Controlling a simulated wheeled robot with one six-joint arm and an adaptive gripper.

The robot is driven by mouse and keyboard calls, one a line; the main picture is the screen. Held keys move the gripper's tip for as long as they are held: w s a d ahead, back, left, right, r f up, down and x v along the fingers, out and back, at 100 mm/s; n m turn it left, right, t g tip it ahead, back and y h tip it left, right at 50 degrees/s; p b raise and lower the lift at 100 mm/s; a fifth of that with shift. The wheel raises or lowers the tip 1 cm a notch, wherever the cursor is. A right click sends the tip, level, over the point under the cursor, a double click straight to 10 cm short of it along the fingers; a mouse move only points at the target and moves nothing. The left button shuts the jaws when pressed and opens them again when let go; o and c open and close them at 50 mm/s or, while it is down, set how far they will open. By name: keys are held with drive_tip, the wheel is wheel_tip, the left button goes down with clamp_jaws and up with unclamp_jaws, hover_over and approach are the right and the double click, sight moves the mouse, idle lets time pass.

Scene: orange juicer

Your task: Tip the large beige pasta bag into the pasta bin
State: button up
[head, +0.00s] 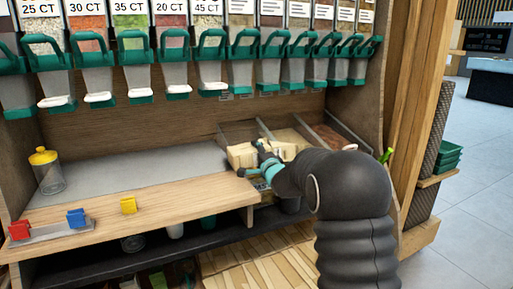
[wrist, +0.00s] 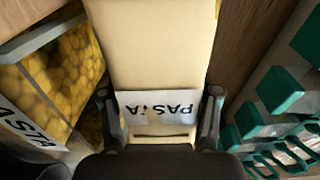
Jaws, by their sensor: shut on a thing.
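The large beige pasta bag (wrist: 150,45) fills the middle of the wrist view, its white PASTA label upside down there. My gripper (wrist: 158,103) is shut on the bag, one finger at each side of the label. In the head view my gripper (head: 262,152) is at the bins on the right end of the counter, with the beige bag (head: 241,155) beside it, partly hidden by my arm. The pasta bin (wrist: 62,75), clear-walled with yellow pasta inside, is left of the bag in the wrist view. The bag's mouth is not visible.
Green-handled dispensers (head: 130,50) hang in a row above the counter; some also show in the wrist view (wrist: 280,90). The counter's middle (head: 150,170) is clear.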

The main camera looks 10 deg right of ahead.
drive_tip(key=shift+f+m, duration=0.3)
drive_tip(key=shift+d+r+m+p, duration=0.25)
drive_tip(key=shift+m+p, duration=0.45)
drive_tip(key=shift+p, duration=0.2)
drive_tip(key=shift+w+d+m, duration=0.15)
drive_tip(key=shift+d+m, duration=0.15)
drive_tip(key=shift+m, duration=0.8)
drive_tip(key=shift+f, duration=0.1)
